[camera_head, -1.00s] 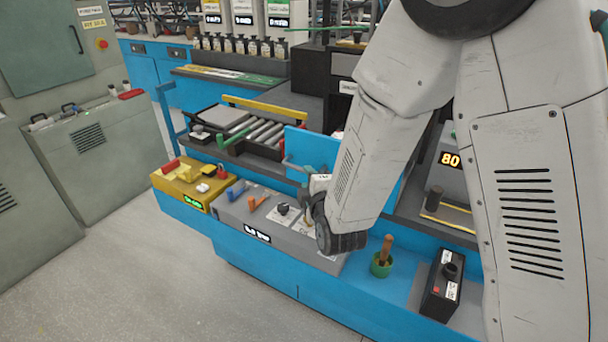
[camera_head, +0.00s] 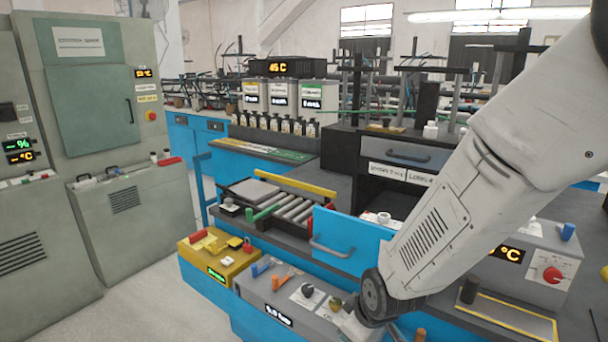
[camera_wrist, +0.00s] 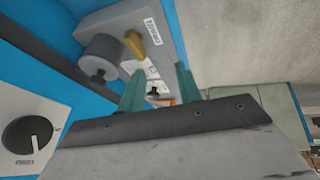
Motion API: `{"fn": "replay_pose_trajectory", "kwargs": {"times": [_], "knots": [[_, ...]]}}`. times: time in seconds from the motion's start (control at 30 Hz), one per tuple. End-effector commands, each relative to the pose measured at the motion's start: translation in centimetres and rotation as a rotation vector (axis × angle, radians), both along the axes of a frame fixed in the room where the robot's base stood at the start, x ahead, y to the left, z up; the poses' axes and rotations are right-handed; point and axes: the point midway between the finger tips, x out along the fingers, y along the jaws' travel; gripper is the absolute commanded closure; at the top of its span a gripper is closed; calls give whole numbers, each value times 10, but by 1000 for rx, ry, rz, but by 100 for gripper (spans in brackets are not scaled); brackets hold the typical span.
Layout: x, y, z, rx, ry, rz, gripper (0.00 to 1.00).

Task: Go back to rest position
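My gripper shows in the wrist view (camera_wrist: 158,88) as two teal fingers standing apart on a dark plate. It is open, and I see nothing held between them. Past the fingers are a grey panel (camera_wrist: 167,35) with a yellow knob (camera_wrist: 134,44) and a grey round cap (camera_wrist: 101,58). In the head view my grey-white arm comes down from the upper right. Its wrist is at the bottom, over the grey control box (camera_head: 265,297), and the fingers cannot be made out there.
An open blue drawer (camera_head: 350,238) stands just behind my wrist. A roller tray (camera_head: 290,208) and a yellow box (camera_head: 217,255) lie to the left. A temperature unit (camera_head: 540,262) with a red knob is at the right. Floor is clear at lower left.

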Motion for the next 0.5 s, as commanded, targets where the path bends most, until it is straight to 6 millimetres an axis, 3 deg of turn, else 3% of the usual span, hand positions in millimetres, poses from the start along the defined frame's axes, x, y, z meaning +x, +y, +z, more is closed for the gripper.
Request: {"fn": "replay_pose_trajectory", "kwargs": {"times": [0.2,0.5], "knots": [[-73,-52,66,22,316,-300,66],[-174,-121,158,-19,518,-669,66]]}}
